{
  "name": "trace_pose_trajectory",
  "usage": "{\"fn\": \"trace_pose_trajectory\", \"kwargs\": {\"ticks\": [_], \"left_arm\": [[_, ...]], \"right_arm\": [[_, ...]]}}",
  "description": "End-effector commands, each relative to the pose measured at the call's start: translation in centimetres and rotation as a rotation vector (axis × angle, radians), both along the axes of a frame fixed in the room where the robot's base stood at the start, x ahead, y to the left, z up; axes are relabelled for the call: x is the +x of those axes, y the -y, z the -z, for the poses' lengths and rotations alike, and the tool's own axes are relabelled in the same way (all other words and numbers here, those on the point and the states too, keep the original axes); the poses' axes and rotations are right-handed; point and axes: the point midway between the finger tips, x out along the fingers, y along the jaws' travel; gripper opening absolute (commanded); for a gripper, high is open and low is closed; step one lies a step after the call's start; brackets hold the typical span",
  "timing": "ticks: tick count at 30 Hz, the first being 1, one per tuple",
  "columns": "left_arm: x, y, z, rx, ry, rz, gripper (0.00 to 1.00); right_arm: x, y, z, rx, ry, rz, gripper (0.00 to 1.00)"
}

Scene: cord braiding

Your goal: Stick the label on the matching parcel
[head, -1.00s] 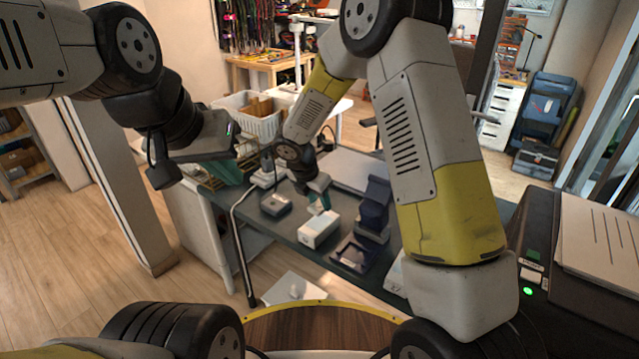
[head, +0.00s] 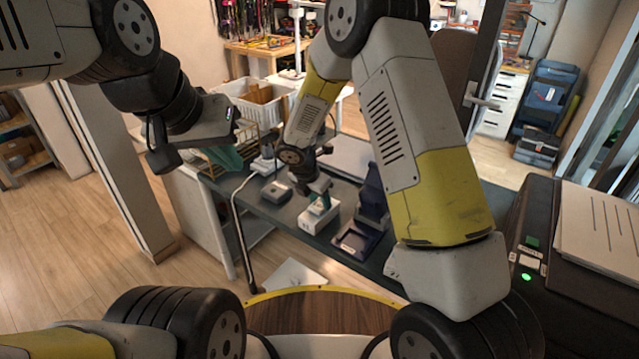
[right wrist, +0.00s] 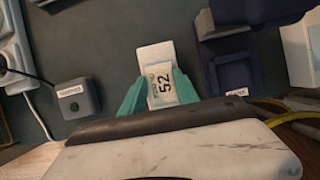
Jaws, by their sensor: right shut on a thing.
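My right gripper (head: 318,196) is low over a white parcel box (head: 316,220) on the dark table. In the right wrist view, its teal fingers (right wrist: 160,92) are shut on a white label (right wrist: 161,84) printed with "52". The white parcel (right wrist: 155,54) shows just beyond and beneath the label. I cannot tell whether the label touches the parcel. Any marking on the parcel is hidden or unclear. My left gripper (head: 226,155) hangs at the left, near a rack and away from the parcel; its finger gap is not clear.
A grey device (head: 276,191) sits left of the parcel on the table (head: 262,216). A dark blue stand (head: 371,205) is to the right. Another white box (right wrist: 302,50) shows at the right edge of the wrist view. A white basket (head: 262,105) stands behind.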

Motion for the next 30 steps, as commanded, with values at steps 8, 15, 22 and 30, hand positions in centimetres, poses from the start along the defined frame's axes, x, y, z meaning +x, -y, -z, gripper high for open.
{"fn": "trace_pose_trajectory", "kwargs": {"ticks": [8, 15, 22, 30], "left_arm": [[0.0, 0.0, 0.0, 0.0, 0.0, 0.0, 0.0], [0.0, 0.0, 0.0, 0.0, 0.0, 0.0, 0.0], [0.0, 0.0, 0.0, 0.0, 0.0, 0.0, 0.0], [0.0, 0.0, 0.0, 0.0, 0.0, 0.0, 0.0]], "right_arm": [[0.01, 0.01, 0.0, 0.0, 0.0, 0.0, 0.0], [0.0, 0.01, 0.01, 0.0, 0.0, 0.001, 0.0], [-0.01, 0.01, 0.23, 0.0, 0.0, 0.0, 0.0], [-0.01, 0.0, 0.58, 0.0, 0.0, 0.001, 0.0]]}}
